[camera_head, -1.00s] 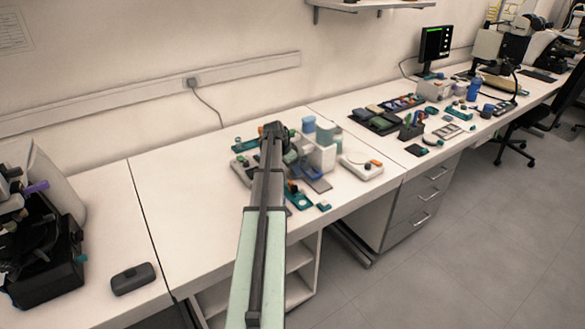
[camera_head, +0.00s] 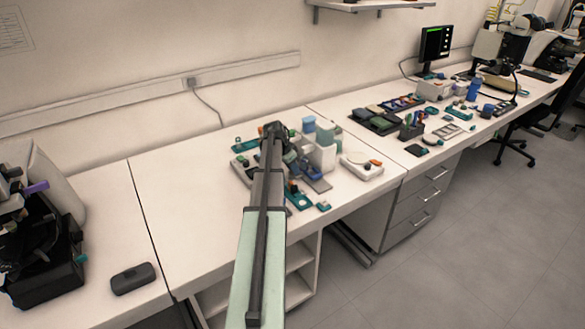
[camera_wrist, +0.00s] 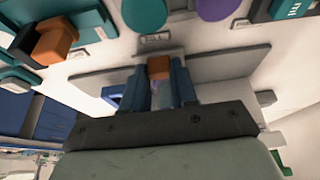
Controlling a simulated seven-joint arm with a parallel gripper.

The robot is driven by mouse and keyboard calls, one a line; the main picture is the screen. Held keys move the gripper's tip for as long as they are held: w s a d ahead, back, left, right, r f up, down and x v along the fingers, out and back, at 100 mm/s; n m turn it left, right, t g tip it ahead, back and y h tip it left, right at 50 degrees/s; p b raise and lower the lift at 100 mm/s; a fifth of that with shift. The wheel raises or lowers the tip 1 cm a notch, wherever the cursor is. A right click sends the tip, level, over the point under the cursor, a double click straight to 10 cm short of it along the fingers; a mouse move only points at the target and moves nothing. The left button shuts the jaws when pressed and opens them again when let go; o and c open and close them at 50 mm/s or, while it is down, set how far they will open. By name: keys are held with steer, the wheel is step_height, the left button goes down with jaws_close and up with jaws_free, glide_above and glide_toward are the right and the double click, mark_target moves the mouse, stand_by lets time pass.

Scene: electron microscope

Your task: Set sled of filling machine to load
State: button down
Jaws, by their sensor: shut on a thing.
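My gripper (camera_wrist: 160,88) shows in the wrist view with its two blue-grey fingers shut on a small orange block (camera_wrist: 158,67). The block looks like a handle; its link to the sled is hidden. A long grey bar (camera_wrist: 225,62) lies just beyond the fingers. In the head view, a white machine body with a pale teal top (camera_head: 321,150), likely the filling machine, stands right of my wrist. My arm covers the fingertips and much of the area beside the machine there, so the sled's position cannot be told.
A white device with an orange knob (camera_head: 362,166) stands right of the machine. Teal parts (camera_head: 300,200) lie near the bench's front edge. A dark tray (camera_head: 374,121) is further right. The bench to the left (camera_head: 190,190) is clear.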

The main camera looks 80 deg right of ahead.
steer(key=s+a, duration=0.7)
steer(key=shift+s+a, duration=0.25)
steer(key=c, duration=0.9)
jaws_free()
steer(key=shift+w+r, duration=0.1)
steer(key=shift+r, duration=0.05)
steer(key=shift+w+r, duration=0.1)
steer(key=shift+r, duration=0.15)
steer(key=v, duration=1.3)
